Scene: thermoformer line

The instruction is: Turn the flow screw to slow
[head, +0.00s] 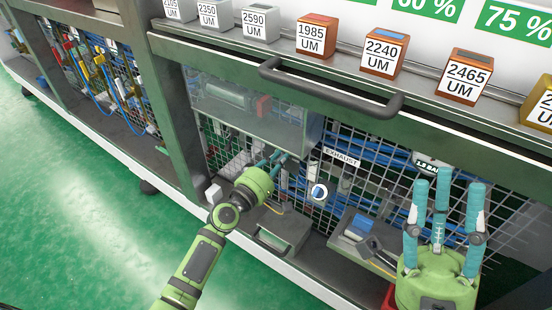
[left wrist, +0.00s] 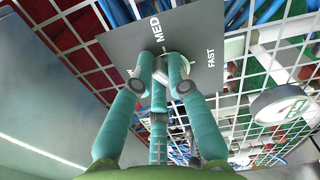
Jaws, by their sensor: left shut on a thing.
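My left gripper (head: 282,158) reaches into the bay below the counter, at the wire mesh panel. In the left wrist view, my left gripper (left wrist: 161,58) has its fingers closed together on the flow screw (left wrist: 184,63), a pale round piece mostly hidden behind them. The screw sits on a dark plate (left wrist: 205,35) with the words MED and FAST. My right gripper (head: 447,186) is at the lower right of the head view, fingers upward, spread and empty.
A blue and white round knob (head: 319,192) is right of my left gripper, below the EXHAUST label (head: 341,157). A translucent cover (head: 255,110) hangs above left. A dark handle bar (head: 330,88) crosses the counter front. Labelled blocks (head: 317,35) line the ledge.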

